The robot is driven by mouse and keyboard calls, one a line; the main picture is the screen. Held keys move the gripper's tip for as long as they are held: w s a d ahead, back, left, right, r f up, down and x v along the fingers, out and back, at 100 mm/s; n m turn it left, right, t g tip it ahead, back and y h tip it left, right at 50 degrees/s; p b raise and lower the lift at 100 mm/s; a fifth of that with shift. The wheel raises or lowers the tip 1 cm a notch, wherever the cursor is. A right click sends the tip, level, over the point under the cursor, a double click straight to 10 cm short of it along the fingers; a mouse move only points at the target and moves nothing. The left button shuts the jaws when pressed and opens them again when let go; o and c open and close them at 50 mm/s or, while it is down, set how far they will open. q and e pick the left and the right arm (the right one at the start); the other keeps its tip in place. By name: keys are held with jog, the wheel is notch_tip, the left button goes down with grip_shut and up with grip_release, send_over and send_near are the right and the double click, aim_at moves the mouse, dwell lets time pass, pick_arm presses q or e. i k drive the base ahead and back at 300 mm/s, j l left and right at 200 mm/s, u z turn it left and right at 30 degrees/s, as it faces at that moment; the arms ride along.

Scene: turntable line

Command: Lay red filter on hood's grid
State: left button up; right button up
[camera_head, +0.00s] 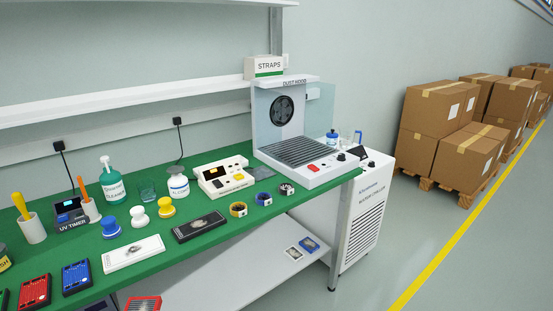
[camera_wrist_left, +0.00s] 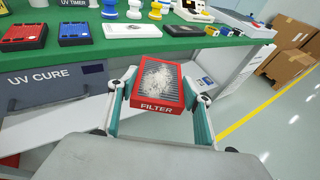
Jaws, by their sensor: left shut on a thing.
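The red filter (camera_wrist_left: 157,86) has a red frame with a pale grey, dusty-looking face and the word FILTER on its near edge. My left gripper (camera_wrist_left: 160,90) is shut on it, one finger on each side, out in front of the bench edge. In the head view only part of the filter (camera_head: 143,304) shows at the bottom edge, and the left gripper is not visible there. The dust hood (camera_head: 264,123) stands at the far right end of the green bench, with a round fan in its back wall. Its dark slatted grid (camera_head: 295,152) looks bare. My right gripper is not in view.
Between filter and hood, the green bench (camera_head: 125,262) carries a white-framed filter (camera_head: 133,253), a black one (camera_head: 200,225), round straps (camera_head: 238,209), knobs, bottles and a control box (camera_head: 222,178). A lower shelf (camera_head: 250,275) holds two small items. Boxes (camera_head: 432,107) stand on the right.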

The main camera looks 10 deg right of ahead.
aim_at(305, 149)
jog(key=i+l, duration=0.2)
jog(key=l, duration=0.2)
jog(key=i+l, duration=0.2)
jog(key=l, duration=0.2)
jog(key=i+l, duration=0.15)
jog(key=l, duration=0.25)
jog(key=i+l, duration=0.2)
jog(key=l, duration=0.25)
jog(key=i+l, duration=0.2)
jog(key=l, duration=0.2)
jog(key=i+l, duration=0.2)
jog(key=l, duration=0.2)
jog(key=i+l, duration=0.15)
jog(key=l, duration=0.25)
jog(key=i+l, duration=0.2)
jog(key=l, duration=0.2)
